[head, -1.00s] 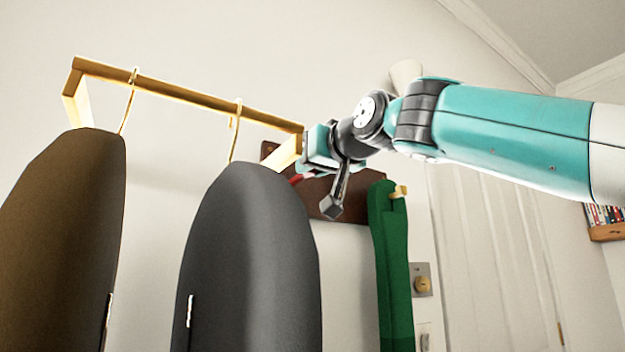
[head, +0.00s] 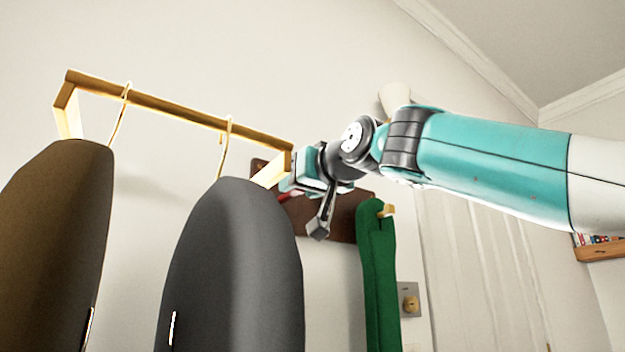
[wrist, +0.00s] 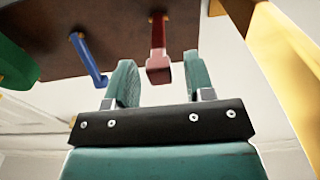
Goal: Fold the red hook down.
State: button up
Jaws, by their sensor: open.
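The red hook (wrist: 158,62) hangs from the dark brown board in the wrist view, with a blocky end pointing toward the camera. My gripper (wrist: 159,72) is open, with one teal finger on either side of the hook's end; I cannot tell whether either finger touches it. In the head view only a sliver of the red hook (head: 290,196) shows, and my gripper (head: 294,184) is beside it, its fingers mostly hidden behind the rail's end and its own body.
The board (head: 341,212) is on the wall. A blue hook (wrist: 88,58) sits left of the red one in the wrist view. A golden rail (head: 180,112) holds a brown garment (head: 55,240) and a dark grey garment (head: 235,270) close by. A green garment (head: 378,270) hangs at right.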

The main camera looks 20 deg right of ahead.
jog(key=b+v, duration=0.6)
jog(key=v, duration=1.1)
jog(key=shift+s, duration=0.2)
jog(key=shift+d, duration=0.1)
